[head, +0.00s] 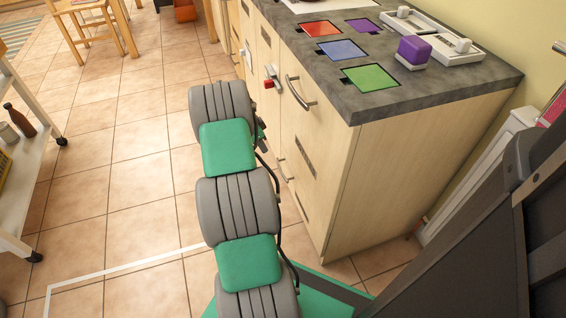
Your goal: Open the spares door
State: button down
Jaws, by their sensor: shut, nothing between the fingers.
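The wooden cabinet (345,175) under the grey counter has pale fronts facing left. A curved metal handle (300,93) is on its upper front near the corner, and a lower handle (284,171) is partly behind my arm. A dark label strip (305,156) is on the front, too small to read, so I cannot tell which front is the spares door. No front looks clearly open. My grey and green arm reaches up the middle beside the cabinet. My gripper is hidden behind the arm's far end.
A red and white fitting (272,78) sticks out from the cabinet front. The grey counter (440,92) holds red, blue, green and purple squares and a purple block (413,50). A white shelf cart (25,130) stands left. Tiled floor between is clear.

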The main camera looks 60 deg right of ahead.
jog(key=s+d+f+m+b, duration=0.1)
jog(key=s+d+f+b, duration=0.1)
jog(key=f, duration=0.4)
jog(key=s+d+f+b, duration=0.2)
jog(key=s+d+f, duration=0.1)
jog(key=f, duration=0.3)
jog(key=shift+s+d+m, duration=0.2)
jog(key=shift+s+m, duration=0.2)
jog(key=shift+w+a, duration=0.1)
jog(key=shift+a, duration=0.05)
